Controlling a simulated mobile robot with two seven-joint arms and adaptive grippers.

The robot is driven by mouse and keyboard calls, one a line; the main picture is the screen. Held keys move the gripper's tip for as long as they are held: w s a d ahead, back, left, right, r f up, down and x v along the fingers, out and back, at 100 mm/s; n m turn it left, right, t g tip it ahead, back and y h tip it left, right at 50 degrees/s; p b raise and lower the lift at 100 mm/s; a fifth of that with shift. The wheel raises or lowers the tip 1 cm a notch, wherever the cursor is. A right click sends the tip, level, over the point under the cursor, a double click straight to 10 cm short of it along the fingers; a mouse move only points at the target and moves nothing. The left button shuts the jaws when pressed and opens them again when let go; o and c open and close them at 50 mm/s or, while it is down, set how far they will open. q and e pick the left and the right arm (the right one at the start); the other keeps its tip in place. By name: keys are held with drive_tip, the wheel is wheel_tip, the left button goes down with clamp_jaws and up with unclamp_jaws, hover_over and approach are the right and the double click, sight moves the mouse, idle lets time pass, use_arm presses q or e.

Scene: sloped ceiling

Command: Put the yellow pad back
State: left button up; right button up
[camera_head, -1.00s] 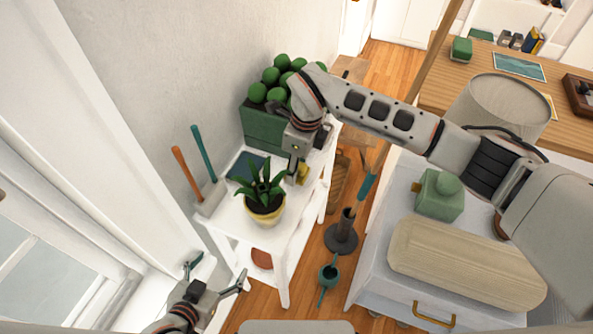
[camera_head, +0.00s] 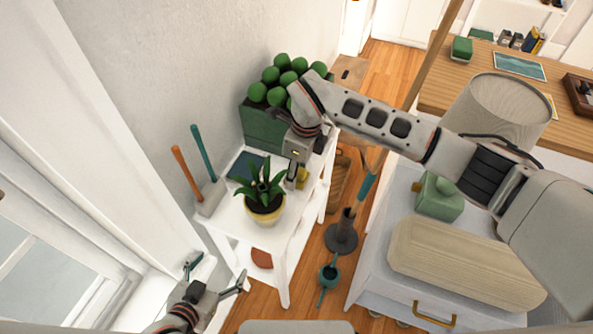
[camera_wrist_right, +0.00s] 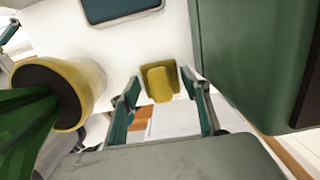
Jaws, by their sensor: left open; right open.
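The yellow pad (camera_head: 303,178) is at the edge of the white side table (camera_head: 232,217), partly hidden by my right gripper (camera_head: 294,176). In the right wrist view, the yellow pad (camera_wrist_right: 160,83) shows as a lighter block against a darker yellow square piece. My right gripper (camera_wrist_right: 162,90) is open, with its two fingers on either side of the pad in that view. I cannot tell whether they touch it. My left gripper (camera_head: 213,274) is open and empty at the lower left, by the window sill, away from the pad.
A potted plant (camera_head: 264,202) stands close to my right gripper. A green planter (camera_head: 263,127) with round green plants is behind it. A dark teal flat item (camera_wrist_right: 120,8) lies on the table.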

sight(302, 171)
wheel_tip(302, 171, up, 12)
drive_tip(key=d, duration=0.1)
drive_tip(key=shift+s+d, duration=0.2)
drive_tip(key=shift+s, duration=0.05)
drive_tip(key=shift+f, duration=0.15)
idle(0.3)
